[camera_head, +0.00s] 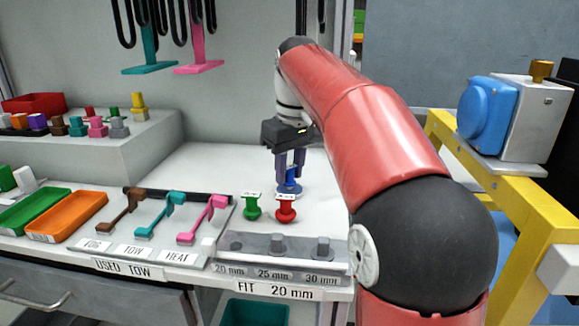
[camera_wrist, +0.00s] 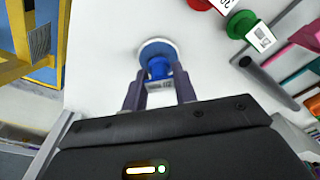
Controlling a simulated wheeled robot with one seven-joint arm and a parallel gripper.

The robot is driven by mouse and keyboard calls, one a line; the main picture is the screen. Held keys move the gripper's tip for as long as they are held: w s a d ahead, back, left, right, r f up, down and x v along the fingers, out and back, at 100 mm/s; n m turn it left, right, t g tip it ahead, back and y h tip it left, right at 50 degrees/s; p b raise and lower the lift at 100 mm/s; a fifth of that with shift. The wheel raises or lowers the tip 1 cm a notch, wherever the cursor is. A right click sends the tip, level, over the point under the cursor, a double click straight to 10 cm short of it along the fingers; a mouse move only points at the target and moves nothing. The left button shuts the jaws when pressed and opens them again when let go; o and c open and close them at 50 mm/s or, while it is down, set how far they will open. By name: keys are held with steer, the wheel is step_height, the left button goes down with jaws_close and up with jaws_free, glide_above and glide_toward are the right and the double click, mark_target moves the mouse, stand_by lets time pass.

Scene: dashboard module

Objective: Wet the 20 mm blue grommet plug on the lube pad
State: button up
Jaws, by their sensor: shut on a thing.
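The blue grommet plug (camera_head: 291,176) is between the two purple-grey fingers of my gripper (camera_head: 290,166), which is shut on it. In the wrist view, the plug (camera_wrist: 160,68) shows between the fingertips of my gripper (camera_wrist: 158,92), with a small white label facing the camera. A round pale and blue disc (camera_wrist: 157,47) lies at the plug's far end. I cannot tell whether this disc is the lube pad or part of the plug, nor whether the plug touches the surface beneath.
A green plug (camera_head: 252,207) and a red plug (camera_head: 286,209) stand nearby on the white worktop. A grey fixture marked 20, 25 and 30 mm (camera_head: 275,246) is at the front edge. Coloured tools (camera_head: 160,210) lie left.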

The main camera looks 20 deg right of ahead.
mark_target(290, 167)
step_height(290, 167, up, 3)
steer(key=shift+f+p, duration=0.2)
steer(key=shift+p, duration=0.9)
steer(key=shift+r, duration=2.1)
steer(key=shift+s, duration=0.1)
